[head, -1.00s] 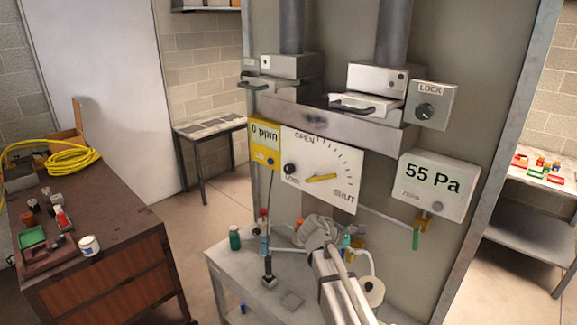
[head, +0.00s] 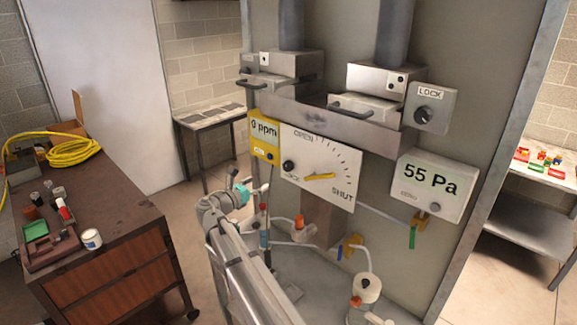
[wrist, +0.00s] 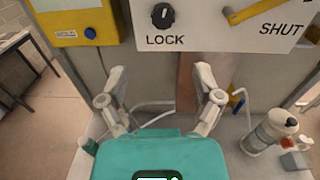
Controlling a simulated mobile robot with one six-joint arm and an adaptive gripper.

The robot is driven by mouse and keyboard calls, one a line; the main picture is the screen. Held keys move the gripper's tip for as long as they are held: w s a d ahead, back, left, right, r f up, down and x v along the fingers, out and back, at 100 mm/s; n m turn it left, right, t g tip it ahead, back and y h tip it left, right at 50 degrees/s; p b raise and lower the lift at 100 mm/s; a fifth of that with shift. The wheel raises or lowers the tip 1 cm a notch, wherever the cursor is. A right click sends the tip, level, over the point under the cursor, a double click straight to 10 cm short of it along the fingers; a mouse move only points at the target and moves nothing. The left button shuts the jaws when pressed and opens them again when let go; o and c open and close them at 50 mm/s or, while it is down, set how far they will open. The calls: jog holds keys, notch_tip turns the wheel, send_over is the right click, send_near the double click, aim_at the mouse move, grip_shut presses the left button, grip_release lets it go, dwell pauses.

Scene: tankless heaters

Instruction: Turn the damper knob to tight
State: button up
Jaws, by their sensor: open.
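The white damper plate (head: 330,190) carries a black knob (head: 289,165), a yellow pointer (head: 319,176) and a scale from OPEN to SHUT. In the wrist view the knob (wrist: 162,15) sits above the word LOCK, with a light mark near its top. The yellow pointer (wrist: 262,10) is to its right. My gripper (head: 248,181) is in front of the panel, below and left of the knob in the head view. In the wrist view my gripper (wrist: 162,88) has its two fingers spread, with nothing between them, below the knob. It is not touching the knob.
A second LOCK knob (head: 424,115) is on a grey box at upper right. A yellow meter (head: 264,138) reads 0 ppm left of the plate; a white display (head: 432,185) reads 55 Pa at right. Valves and hoses stand below. A brown cabinet (head: 110,270) is at left.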

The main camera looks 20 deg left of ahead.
aim_at(286, 167)
jog(key=shift+w+d, duration=0.2)
jog(key=shift+w, duration=0.05)
jog(key=x, duration=1.3)
jog(key=shift+w+d, duration=0.2)
jog(key=shift+w, duration=0.1)
jog(key=c, duration=1.1)
jog(key=shift+a, duration=0.15)
jog(key=shift+c, duration=0.2)
